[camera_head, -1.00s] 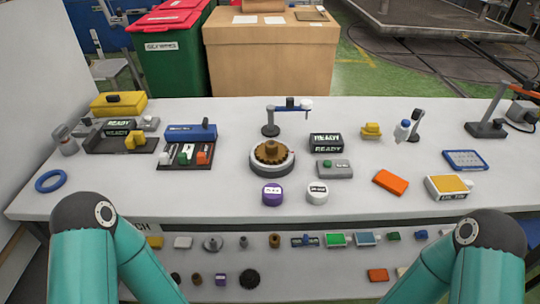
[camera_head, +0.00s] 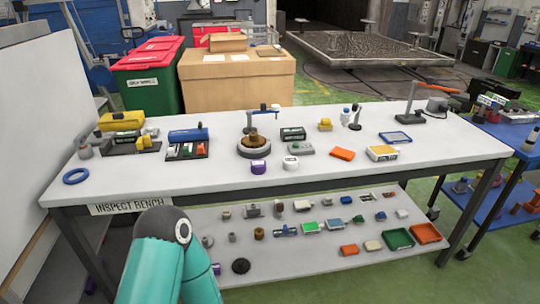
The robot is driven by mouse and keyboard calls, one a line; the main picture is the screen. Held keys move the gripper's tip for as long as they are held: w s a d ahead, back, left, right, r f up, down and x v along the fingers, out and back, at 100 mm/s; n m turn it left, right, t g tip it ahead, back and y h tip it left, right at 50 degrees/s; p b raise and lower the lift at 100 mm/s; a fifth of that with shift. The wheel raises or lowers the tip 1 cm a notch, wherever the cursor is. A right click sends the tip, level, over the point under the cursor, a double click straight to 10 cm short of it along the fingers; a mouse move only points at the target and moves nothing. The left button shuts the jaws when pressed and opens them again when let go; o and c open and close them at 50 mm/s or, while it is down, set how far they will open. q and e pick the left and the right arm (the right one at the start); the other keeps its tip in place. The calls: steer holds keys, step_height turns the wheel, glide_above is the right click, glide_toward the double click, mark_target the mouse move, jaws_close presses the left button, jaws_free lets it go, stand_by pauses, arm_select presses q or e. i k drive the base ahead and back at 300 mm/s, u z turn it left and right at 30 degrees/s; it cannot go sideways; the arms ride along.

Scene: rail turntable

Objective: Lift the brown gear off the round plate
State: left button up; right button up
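The brown gear (camera_head: 253,138) lies on the round plate (camera_head: 244,152), a low grey disc near the middle of the bench top. A brown hub stands up from the gear's centre. A grey post with a blue arm stands just behind the plate. Part of one of my teal arms shows at the bottom left, in front of the bench and well short of the gear. Neither of my grippers is in view, so nothing of mine is seen touching the gear or plate.
A purple round part (camera_head: 258,167) and a white one (camera_head: 290,163) stand in front of the plate. A dark READY box (camera_head: 292,133) and a grey button box (camera_head: 301,148) are to its right. The bench's front left is mostly clear. A lower shelf (camera_head: 330,262) holds several parts.

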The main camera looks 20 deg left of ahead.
mark_target(254, 141)
steer(key=z, duration=0.6)
steer(key=i, duration=1)
steer(key=u, duration=0.65)
steer(key=i, duration=0.55)
steer(key=u, duration=0.45)
steer(key=k, duration=0.85)
steer(key=u, duration=0.2)
steer(key=i, duration=0.85)
steer(key=z, duration=0.1)
